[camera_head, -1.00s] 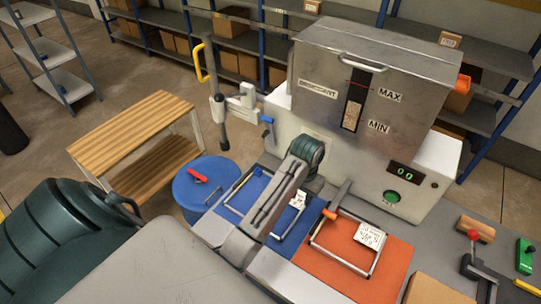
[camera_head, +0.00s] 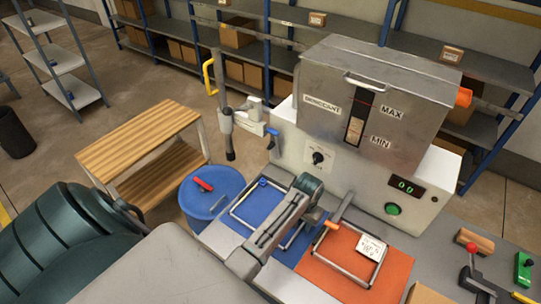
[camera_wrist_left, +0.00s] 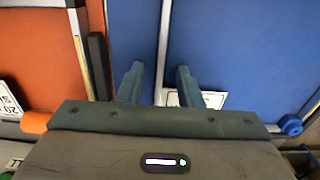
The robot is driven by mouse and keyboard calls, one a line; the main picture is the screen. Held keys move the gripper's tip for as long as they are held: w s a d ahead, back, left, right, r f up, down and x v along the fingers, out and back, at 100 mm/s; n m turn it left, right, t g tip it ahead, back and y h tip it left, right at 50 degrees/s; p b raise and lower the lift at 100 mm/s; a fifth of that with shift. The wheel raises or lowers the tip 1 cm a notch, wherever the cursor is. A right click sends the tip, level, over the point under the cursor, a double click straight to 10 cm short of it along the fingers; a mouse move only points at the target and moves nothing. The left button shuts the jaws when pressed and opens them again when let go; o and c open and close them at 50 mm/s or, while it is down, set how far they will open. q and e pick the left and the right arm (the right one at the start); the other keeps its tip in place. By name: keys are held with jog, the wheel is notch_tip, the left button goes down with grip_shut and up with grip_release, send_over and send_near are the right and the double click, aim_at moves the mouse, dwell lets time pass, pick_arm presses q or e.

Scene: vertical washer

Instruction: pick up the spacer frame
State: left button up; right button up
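A thin metal spacer frame (camera_head: 246,196) lies on the blue mat (camera_head: 213,236), its right part hidden behind my left arm. A similar metal frame (camera_head: 345,266) with a white label lies on the orange mat (camera_head: 395,268). My left gripper (camera_wrist_left: 159,82) is over the blue mat. In the left wrist view its two fingers are apart, and one bar of the blue-mat frame (camera_wrist_left: 164,45) runs between them without visible contact on either side. A white label (camera_wrist_left: 212,99) shows partly behind the right finger. My right gripper is not in view.
A steel tank machine (camera_head: 375,85) with a green button stands behind the mats. A blue drum (camera_head: 222,187) with a red handle and a wooden bench (camera_head: 140,140) are at the left. A red-knobbed clamp (camera_head: 473,262) and a green item (camera_head: 523,265) are at the right.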

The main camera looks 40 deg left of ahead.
pick_arm(q)
grip_shut()
jog(key=shift+r, duration=0.1)
